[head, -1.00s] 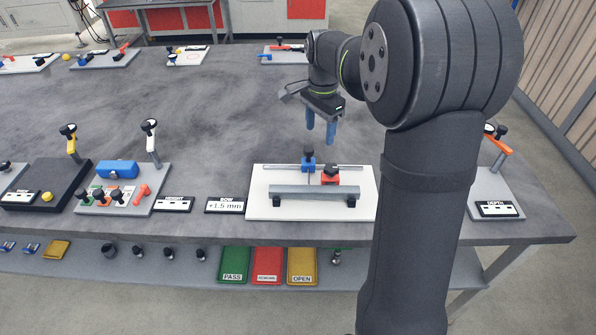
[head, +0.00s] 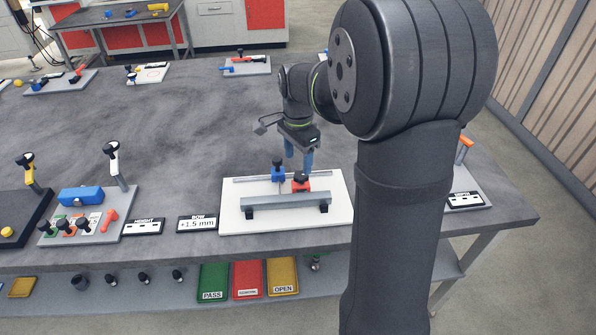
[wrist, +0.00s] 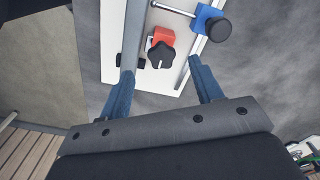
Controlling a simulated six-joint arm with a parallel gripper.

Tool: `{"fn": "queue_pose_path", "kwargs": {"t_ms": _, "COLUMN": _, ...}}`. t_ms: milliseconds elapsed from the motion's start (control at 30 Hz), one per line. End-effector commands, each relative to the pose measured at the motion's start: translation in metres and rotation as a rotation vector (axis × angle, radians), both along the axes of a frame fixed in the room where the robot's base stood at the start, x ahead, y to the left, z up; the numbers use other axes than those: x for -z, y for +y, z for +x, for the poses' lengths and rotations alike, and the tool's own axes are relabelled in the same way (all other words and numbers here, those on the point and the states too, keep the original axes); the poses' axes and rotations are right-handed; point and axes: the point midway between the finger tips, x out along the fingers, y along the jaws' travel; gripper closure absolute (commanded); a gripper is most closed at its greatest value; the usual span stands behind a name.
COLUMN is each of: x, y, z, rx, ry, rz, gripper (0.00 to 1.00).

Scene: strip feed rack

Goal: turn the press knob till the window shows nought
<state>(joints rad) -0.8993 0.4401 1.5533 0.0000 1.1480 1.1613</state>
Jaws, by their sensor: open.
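The press is a red block (head: 300,187) with a black knob (head: 300,177) on top, beside the grey bar on the white board (head: 236,222). The wrist view shows the black lobed knob (wrist: 160,56) on the red block (wrist: 163,35). The window (head: 197,223), labelled BOW, reads +1.5 mm. My gripper (head: 298,165) is open and empty, pointing down just above the red block. In the wrist view my gripper's blue fingers (wrist: 160,70) lie on either side of the knob's line, and I see no contact with it.
A blue block (head: 278,174) with a black knob sits on the thin rail beside the press. The grey bar (head: 285,202) rests on black supports. A HEIGHT display (head: 143,227) and a lever fixture stand left; a DEPTH display (head: 465,199) stands right.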

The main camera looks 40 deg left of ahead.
Motion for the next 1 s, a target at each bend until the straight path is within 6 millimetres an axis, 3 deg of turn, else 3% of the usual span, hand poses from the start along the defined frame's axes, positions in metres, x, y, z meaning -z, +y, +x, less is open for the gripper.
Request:
{"fn": "queue_pose_path", "kwargs": {"t_ms": 100, "x": 0.024, "y": 0.000, "z": 0.000, "rx": 0.000, "ry": 0.003, "rz": -0.003, "gripper": 0.41}}
{"fn": "queue_pose_path", "kwargs": {"t_ms": 300, "x": 0.047, "y": 0.000, "z": 0.000, "rx": 0.000, "ry": 0.001, "rz": -0.002, "gripper": 0.41}}
{"fn": "queue_pose_path", "kwargs": {"t_ms": 667, "x": 0.054, "y": 0.000, "z": 0.000, "rx": 0.000, "ry": 0.000, "rz": 0.000, "gripper": 0.41}}
{"fn": "queue_pose_path", "kwargs": {"t_ms": 700, "x": 0.053, "y": 0.000, "z": 0.000, "rx": 0.000, "ry": 0.000, "rz": 0.000, "gripper": 0.43}}
{"fn": "queue_pose_path", "kwargs": {"t_ms": 900, "x": 0.053, "y": 0.000, "z": 0.000, "rx": 0.000, "ry": 0.000, "rz": 0.000, "gripper": 0.82}}
{"fn": "queue_pose_path", "kwargs": {"t_ms": 1000, "x": 0.053, "y": 0.000, "z": 0.000, "rx": -0.001, "ry": 0.000, "rz": 0.000, "gripper": 0.85}}
